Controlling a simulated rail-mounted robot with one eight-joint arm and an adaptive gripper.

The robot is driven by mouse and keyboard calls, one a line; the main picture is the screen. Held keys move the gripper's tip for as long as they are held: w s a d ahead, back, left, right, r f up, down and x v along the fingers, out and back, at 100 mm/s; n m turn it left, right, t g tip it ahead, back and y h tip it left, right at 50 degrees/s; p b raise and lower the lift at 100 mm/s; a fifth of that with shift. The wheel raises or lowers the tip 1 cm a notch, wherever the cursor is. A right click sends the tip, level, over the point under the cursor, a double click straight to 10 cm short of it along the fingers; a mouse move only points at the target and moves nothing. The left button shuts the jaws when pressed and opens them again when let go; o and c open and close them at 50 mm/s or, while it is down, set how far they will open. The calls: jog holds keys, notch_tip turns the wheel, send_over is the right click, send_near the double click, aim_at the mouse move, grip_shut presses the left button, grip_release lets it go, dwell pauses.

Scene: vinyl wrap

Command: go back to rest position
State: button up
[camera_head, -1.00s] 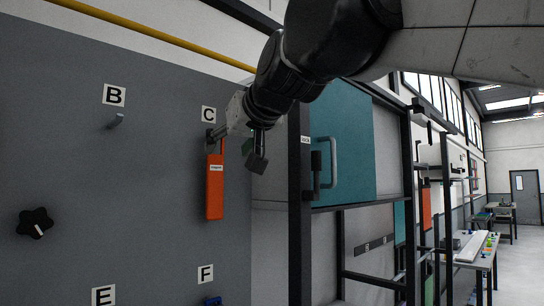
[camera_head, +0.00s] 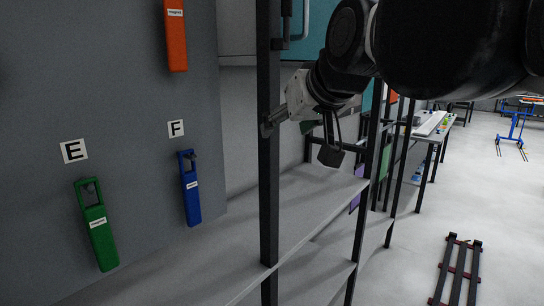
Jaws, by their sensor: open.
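My gripper (camera_head: 298,138) is at the centre right of the head view, below my dark arm. Its two fingers are spread apart, and nothing shows between them. One finger overlaps the black upright post in the picture; I cannot tell whether it touches. The orange tool (camera_head: 176,40) hangs on the grey panel at upper left, apart from my gripper.
A blue tool (camera_head: 190,190) hangs under label F and a green tool (camera_head: 97,228) under label E. A black post (camera_head: 268,200) and grey shelves (camera_head: 300,200) stand near my gripper. A dark rack (camera_head: 458,270) lies on the open floor at right.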

jog(key=s+d+f+m+g+h+b, duration=0.1)
jog(key=s+d+f, duration=0.4)
jog(key=f, duration=0.6)
jog(key=s+d+f+m+g+h+b, duration=0.1)
jog(key=s+d+f, duration=0.4)
jog(key=f, duration=0.6)
jog(key=s+d+f+m+g+h, duration=0.1)
jog(key=s+d+f, duration=0.4)
jog(key=f, duration=0.7)
jog(key=shift+s+d+m+h+b, duration=0.4)
jog(key=shift+d+m+h, duration=0.15)
jog(key=shift+d, duration=0.5)
notch_tip(320, 180, up, 13)
jog(key=p, duration=1.3)
jog(key=shift+f, duration=0.15)
